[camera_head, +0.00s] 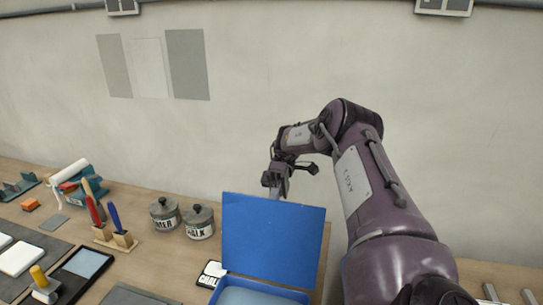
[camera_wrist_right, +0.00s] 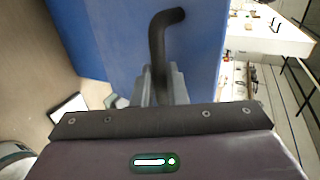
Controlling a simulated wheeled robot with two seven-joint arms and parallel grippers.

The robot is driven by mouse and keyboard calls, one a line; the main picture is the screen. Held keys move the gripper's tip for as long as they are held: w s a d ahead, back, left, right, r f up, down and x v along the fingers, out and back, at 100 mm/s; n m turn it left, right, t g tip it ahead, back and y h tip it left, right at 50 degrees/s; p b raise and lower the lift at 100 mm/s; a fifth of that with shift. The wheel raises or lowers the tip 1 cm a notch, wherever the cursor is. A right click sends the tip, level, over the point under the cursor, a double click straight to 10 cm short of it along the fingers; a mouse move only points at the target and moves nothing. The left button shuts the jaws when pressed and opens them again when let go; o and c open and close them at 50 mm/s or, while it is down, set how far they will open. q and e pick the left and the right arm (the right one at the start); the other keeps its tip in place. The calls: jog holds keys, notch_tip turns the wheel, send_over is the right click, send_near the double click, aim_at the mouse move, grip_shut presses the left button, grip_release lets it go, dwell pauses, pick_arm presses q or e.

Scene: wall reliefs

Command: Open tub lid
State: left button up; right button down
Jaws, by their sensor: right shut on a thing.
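The blue tub (camera_head: 262,297) stands at the front of the bench. Its blue lid (camera_head: 272,240) is raised, standing nearly upright above the tub's back, and the pale inside shows below. My right gripper (camera_head: 276,194) is at the lid's top edge, partly hidden behind it. In the right wrist view the gripper's fingers (camera_wrist_right: 160,88) are shut on a dark bent rod (camera_wrist_right: 158,45) lying against the blue lid surface (camera_wrist_right: 115,40). I cannot tell whether the rod is fixed to the lid. My left gripper is not in view.
Two lidded grey jars (camera_head: 199,222) stand left of the lid. A wooden holder with red- and blue-handled tools (camera_head: 115,235), a black tray (camera_head: 82,268) and a white roller (camera_head: 70,172) are further left. A small white card (camera_head: 211,274) lies beside the tub. The wall is close behind.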

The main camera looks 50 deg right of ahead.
jog(key=shift+s+d+f, duration=0.1)
jog(key=shift+s+f, duration=0.05)
jog(key=shift+f, duration=0.3)
jog(key=c, duration=1.7)
grip_release()
jog(key=shift+o, duration=1.2)
jog(key=shift+w+d+f, duration=0.2)
jog(key=shift+w+d, duration=0.1)
jog(key=shift+w, duration=0.05)
jog(key=shift+r, duration=0.15)
jog(key=shift+a+r, duration=0.1)
jog(key=shift+r, duration=0.05)
